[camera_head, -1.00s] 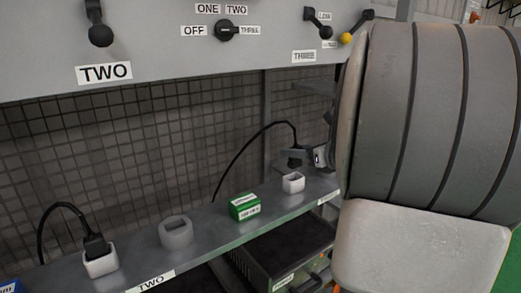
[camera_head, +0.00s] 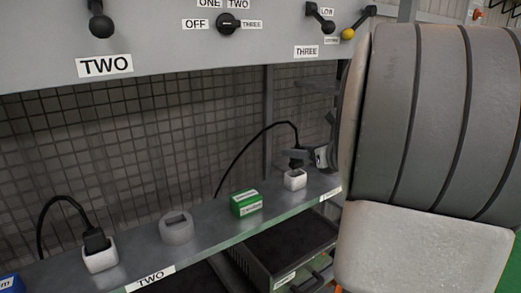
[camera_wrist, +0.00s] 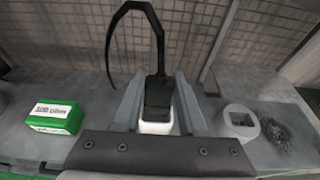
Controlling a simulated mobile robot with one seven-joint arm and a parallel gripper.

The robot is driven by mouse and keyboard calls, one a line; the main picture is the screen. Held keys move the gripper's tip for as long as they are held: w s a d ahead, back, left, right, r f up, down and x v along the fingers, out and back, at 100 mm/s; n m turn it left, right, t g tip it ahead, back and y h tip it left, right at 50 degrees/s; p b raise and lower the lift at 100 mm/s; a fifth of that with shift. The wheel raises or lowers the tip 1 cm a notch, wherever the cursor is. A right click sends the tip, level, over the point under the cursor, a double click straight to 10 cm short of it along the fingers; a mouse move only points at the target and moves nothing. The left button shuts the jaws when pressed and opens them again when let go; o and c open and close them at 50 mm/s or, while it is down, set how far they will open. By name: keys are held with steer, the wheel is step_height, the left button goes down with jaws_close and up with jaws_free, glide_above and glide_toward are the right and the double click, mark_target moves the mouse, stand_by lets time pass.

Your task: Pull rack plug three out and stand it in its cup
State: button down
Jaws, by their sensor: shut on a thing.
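My gripper (camera_wrist: 159,105) is shut on the black plug (camera_wrist: 158,97), with one finger on either side. The plug is upright and its black cable arcs up and over to the left. A white block (camera_wrist: 156,128) is directly under the plug; it also shows on the shelf in the head view (camera_head: 294,181). I cannot tell how deep the plug sits in it. A grey cup with a square opening (camera_wrist: 239,122) stands on the shelf to the right of the gripper in the wrist view. In the head view my arm hides this cup.
A green box (camera_wrist: 56,117) lies left of the gripper. Farther left in the head view are another grey cup (camera_head: 176,230) and a second black plug (camera_head: 96,240) in a white block (camera_head: 101,260). A tiled wall (camera_head: 150,140) stands behind the shelf.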

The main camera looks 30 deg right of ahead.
mark_target(299, 164)
steer(key=shift+f+b, duration=1.55)
steer(key=shift+f, duration=0.25)
steer(key=shift+c, duration=1.9)
jaws_free()
